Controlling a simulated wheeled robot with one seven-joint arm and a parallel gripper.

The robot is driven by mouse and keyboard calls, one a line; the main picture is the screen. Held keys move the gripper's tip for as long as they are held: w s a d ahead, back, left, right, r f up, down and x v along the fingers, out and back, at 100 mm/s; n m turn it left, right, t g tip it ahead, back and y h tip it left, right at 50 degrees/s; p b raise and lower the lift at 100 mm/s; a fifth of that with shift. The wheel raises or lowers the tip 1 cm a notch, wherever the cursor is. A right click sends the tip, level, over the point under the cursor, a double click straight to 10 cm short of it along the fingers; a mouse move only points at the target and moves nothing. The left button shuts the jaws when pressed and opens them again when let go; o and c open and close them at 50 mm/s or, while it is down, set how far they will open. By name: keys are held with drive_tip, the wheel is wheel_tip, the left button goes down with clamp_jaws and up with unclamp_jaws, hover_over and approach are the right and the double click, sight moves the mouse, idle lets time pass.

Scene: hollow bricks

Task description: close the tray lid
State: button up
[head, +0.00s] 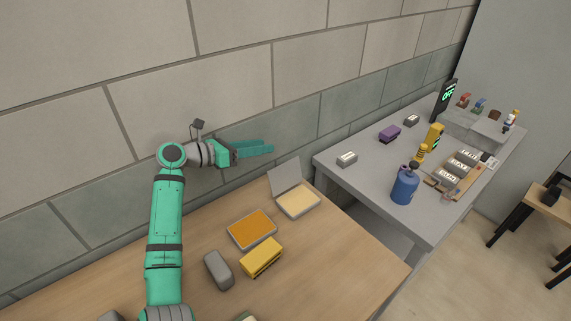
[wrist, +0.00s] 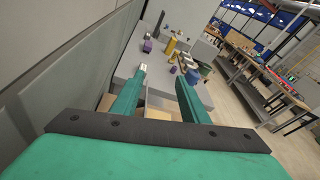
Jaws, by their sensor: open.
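A small tray (head: 300,203) with a pale inside stands near the right back edge of the wooden table. Its grey lid (head: 286,176) stands raised, leaning back on the wall side. My gripper (head: 271,149) is open and empty, with teal fingers. In the head view it appears above and to the left of the lid, close to the wall and apart from the tray. In the wrist view the two fingers (wrist: 157,82) are spread. Pale and wooden patches show low between them, too small to tell whether they are the tray.
On the wooden table (head: 345,265) lie an orange-topped tray (head: 252,229), a yellow block (head: 261,257) and a grey case (head: 218,270). A grey table (head: 375,185) on the right holds a blue canister (head: 405,186) and several small items. The brick wall (head: 230,85) runs close behind.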

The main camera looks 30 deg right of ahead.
drive_tip(key=y, duration=0.2)
approach(282, 167)
drive_tip(key=w+f, duration=0.1)
drive_tip(key=w, duration=0.1)
drive_tip(key=x, duration=1)
drive_tip(key=shift+d+f, duration=0.25)
drive_tip(key=shift+f, duration=0.05)
drive_tip(key=shift+a, duration=0.2)
drive_tip(key=shift+s+d, duration=0.25)
drive_tip(key=shift+d, duration=0.2)
drive_tip(key=shift+c, duration=0.3)
drive_tip(key=c, duration=0.5)
clamp_jaws()
drive_tip(key=shift+a, duration=0.15)
